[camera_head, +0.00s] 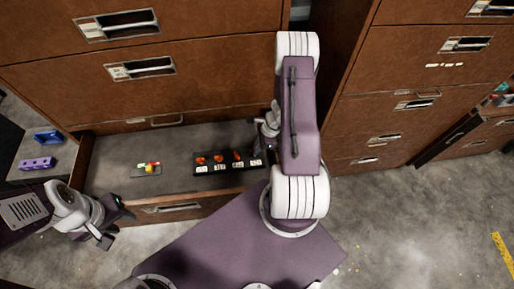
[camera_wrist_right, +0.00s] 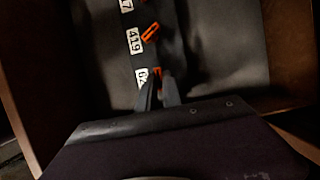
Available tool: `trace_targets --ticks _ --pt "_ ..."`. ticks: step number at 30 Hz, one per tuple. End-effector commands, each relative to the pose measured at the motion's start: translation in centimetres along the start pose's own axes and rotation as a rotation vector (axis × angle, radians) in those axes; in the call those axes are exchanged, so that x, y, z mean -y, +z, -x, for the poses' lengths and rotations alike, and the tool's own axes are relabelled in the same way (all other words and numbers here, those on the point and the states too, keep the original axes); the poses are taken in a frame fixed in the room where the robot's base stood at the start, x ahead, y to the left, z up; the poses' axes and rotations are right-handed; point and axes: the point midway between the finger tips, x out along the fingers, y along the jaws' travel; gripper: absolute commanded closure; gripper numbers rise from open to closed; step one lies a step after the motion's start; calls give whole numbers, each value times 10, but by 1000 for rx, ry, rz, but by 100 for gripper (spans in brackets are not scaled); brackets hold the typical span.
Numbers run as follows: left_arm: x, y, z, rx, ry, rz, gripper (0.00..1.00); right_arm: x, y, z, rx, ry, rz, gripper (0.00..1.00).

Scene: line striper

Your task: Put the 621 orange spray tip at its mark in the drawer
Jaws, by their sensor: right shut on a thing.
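The open drawer (camera_head: 110,185) holds a black strip (camera_head: 228,170) with white number labels and several orange tips (camera_head: 219,159). In the right wrist view, an orange tip (camera_wrist_right: 150,33) lies beside the 419 label (camera_wrist_right: 134,41). My right gripper (camera_wrist_right: 160,88) is shut on another orange tip (camera_wrist_right: 157,72), mostly hidden by the fingers, beside a partly covered label starting with 62 (camera_wrist_right: 141,76). I cannot tell whether this tip touches the strip. In the head view, my right arm partly hides that gripper at the strip's right end. My left gripper (camera_head: 117,228) is open and empty, at the drawer's front left.
A small green, yellow and red item (camera_head: 148,168) lies in the drawer left of the strip. A blue item (camera_head: 47,137) and a purple block (camera_head: 37,164) sit on a surface at the left. Brown cabinets (camera_head: 400,100) stand behind and right. The floor at right is mostly clear.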

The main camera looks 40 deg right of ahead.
Motion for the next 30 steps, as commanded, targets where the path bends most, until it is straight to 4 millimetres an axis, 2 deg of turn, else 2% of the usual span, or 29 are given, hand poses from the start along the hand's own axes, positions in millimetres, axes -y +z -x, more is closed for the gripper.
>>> trace_targets --ticks 30 --pt "0 2 -21 0 0 0 64 0 -7 -19 0 0 0 100"
